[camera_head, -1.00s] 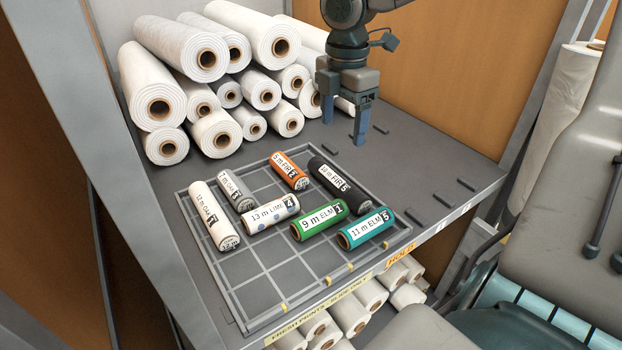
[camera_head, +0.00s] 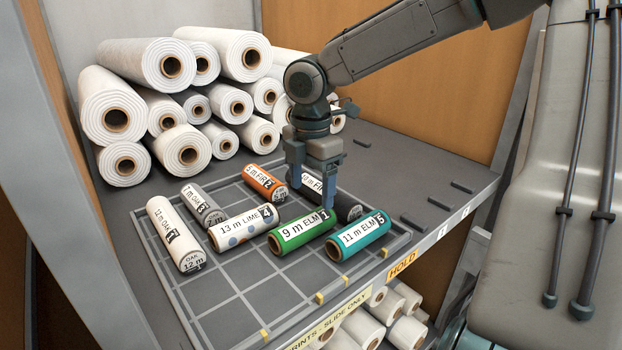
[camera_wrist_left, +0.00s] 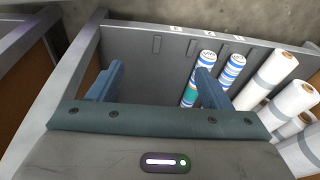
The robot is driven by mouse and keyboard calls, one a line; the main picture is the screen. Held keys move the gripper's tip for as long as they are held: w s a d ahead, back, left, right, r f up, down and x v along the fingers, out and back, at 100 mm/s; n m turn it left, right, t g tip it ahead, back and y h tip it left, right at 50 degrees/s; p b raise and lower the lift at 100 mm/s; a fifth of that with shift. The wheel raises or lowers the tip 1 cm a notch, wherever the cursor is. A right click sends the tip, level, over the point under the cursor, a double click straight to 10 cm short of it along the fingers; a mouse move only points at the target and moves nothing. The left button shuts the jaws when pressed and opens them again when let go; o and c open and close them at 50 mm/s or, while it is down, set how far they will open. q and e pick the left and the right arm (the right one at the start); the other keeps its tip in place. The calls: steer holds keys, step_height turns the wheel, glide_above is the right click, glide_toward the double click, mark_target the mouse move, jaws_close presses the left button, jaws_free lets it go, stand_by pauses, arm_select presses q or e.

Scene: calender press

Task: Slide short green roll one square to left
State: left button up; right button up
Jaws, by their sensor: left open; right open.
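The short green roll (camera_head: 297,231), labelled 9 m ELM 1, lies on the gridded tray (camera_head: 240,292). A white dotted 13 m LIME roll (camera_head: 240,229) lies to its left, and a teal 11 m ELM roll (camera_head: 358,236) lies close to its right. My right gripper (camera_head: 312,195) is open, fingers down, at the far side of the green roll. One finger is near the roll's label end, partly covering the black roll (camera_head: 343,204) behind. Contact cannot be told. My left gripper (camera_wrist_left: 158,78) shows only in the left wrist view, open and empty.
An orange roll (camera_head: 265,183), a grey roll (camera_head: 204,205) and a white 12 m OAK roll (camera_head: 174,234) also lie on the tray. Its front squares are bare. White rolls are stacked behind. Blue-striped rolls (camera_wrist_left: 230,74) stand out beyond my left gripper.

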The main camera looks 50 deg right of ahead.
mark_target(294, 223)
step_height(294, 223, down, 8)
steer(key=shift+f+b, duration=0.1)
steer(key=shift+b, duration=0.55)
arm_select(q)
steer(key=r, duration=0.3)
steer(key=w+r, duration=0.1)
steer(key=r, duration=0.1)
steer(key=shift+d, duration=0.25)
arm_select(e)
steer(key=c, duration=1.1)
steer(key=shift+w+a, duration=0.2)
steer(key=shift+a, duration=1.9)
steer(key=o, duration=1.1)
